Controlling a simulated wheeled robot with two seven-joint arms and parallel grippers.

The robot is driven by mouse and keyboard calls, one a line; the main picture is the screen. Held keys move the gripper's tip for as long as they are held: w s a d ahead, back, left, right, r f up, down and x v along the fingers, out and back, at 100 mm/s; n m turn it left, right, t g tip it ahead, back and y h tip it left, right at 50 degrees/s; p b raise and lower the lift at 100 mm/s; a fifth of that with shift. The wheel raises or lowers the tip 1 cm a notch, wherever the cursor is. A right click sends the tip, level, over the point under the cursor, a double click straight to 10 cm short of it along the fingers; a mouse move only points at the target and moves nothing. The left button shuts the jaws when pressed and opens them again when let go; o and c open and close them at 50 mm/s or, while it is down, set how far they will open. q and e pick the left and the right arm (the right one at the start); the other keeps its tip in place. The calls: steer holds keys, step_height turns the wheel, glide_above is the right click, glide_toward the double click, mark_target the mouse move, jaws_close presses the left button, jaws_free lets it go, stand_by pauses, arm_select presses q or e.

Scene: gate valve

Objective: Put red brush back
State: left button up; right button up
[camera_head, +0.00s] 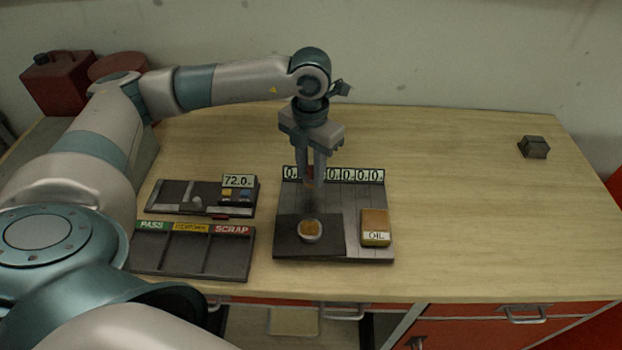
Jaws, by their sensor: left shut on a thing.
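My left gripper (313,180) points down over the dark board (358,250) in the middle of the table. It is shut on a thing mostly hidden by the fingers. A bit of red shows between the fingers, which fits the red brush (310,172), but its shape and tip are not clear. Just below, a small round cup with an orange-brown top (310,230) sits on the dark pad of the board. To the left, a dark tray (170,203) with compartments holds small items and a "72.0" display (237,181). My right gripper is not in view.
A three-part sorting tray (190,255) labelled PASS and SCRAP lies at front left. An orange block marked OIL (375,227) is on the board's right. A number display (355,175) lines the board's back.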

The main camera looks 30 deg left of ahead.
mark_target(311, 178)
arm_select(q)
steer(key=shift+f+p, duration=0.4)
steer(key=shift+p, duration=0.05)
step_height(311, 178, down, 2)
steer(key=shift+p, duration=0.65)
steer(key=shift+f, duration=0.55)
steer(key=shift+f, duration=0.2)
steer(key=o, duration=1)
